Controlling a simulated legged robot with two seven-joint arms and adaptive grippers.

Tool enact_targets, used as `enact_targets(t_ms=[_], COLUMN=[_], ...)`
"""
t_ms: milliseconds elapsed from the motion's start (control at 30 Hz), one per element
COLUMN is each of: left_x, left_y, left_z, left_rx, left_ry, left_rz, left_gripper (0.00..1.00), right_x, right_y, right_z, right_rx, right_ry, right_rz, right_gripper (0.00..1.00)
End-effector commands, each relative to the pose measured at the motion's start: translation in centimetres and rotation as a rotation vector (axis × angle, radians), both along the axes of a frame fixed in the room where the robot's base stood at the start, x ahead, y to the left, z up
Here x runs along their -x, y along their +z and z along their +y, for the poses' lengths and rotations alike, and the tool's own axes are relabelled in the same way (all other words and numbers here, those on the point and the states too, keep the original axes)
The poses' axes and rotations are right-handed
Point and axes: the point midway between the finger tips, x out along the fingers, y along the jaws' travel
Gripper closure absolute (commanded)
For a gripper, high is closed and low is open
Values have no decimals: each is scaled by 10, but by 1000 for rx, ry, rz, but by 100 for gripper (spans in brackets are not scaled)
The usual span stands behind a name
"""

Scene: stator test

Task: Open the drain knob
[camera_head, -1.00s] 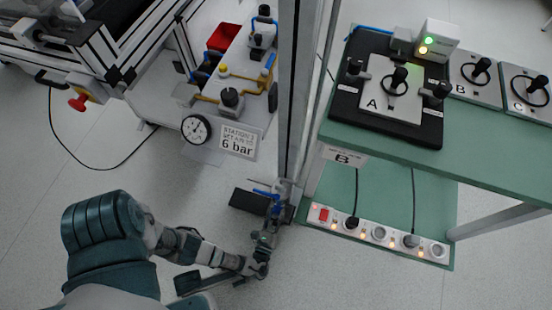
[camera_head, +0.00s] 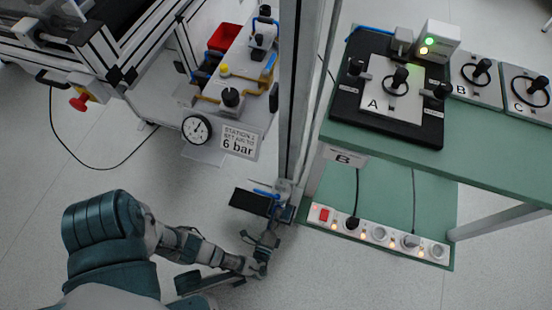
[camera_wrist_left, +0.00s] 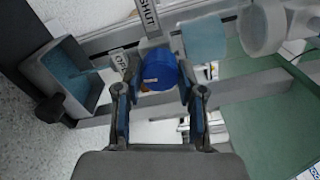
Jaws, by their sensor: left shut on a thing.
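The drain knob is a round blue knob (camera_wrist_left: 160,72) in the middle of the left wrist view, below a plate reading SHUT and beside a tilted tag reading OPEN (camera_wrist_left: 122,64). My left gripper (camera_wrist_left: 160,92) has one finger on each side of the knob and is shut on it. In the head view my left gripper (camera_head: 272,226) is low by the foot of the grey upright post, where it covers the knob. My right gripper is not in view.
A gauge (camera_head: 197,129) and 6 bar sign are above.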

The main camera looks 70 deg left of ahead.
Motion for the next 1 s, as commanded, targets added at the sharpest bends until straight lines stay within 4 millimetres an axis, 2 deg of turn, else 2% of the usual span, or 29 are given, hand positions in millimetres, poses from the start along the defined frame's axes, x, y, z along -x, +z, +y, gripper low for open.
enact_targets(t_ms=[33,300,833,867,933,967,1000], left_x=[5,6,7,7,7,7,6], left_y=[-4,-5,-6,-6,-6,-6,-5], left_z=[1,1,2,2,2,2,1], left_rx=[15,75,92,92,92,92,92], left_ry=[5,5,7,7,7,7,6], left_rz=[-8,-78,-92,-92,-92,-93,-94], left_gripper=[96,96,96,59,41,36,36], right_x=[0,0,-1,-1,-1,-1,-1], right_y=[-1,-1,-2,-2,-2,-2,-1], right_z=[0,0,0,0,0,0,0], right_rx=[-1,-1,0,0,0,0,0], right_ry=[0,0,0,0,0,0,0], right_rz=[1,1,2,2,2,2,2], right_gripper=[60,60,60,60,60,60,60])
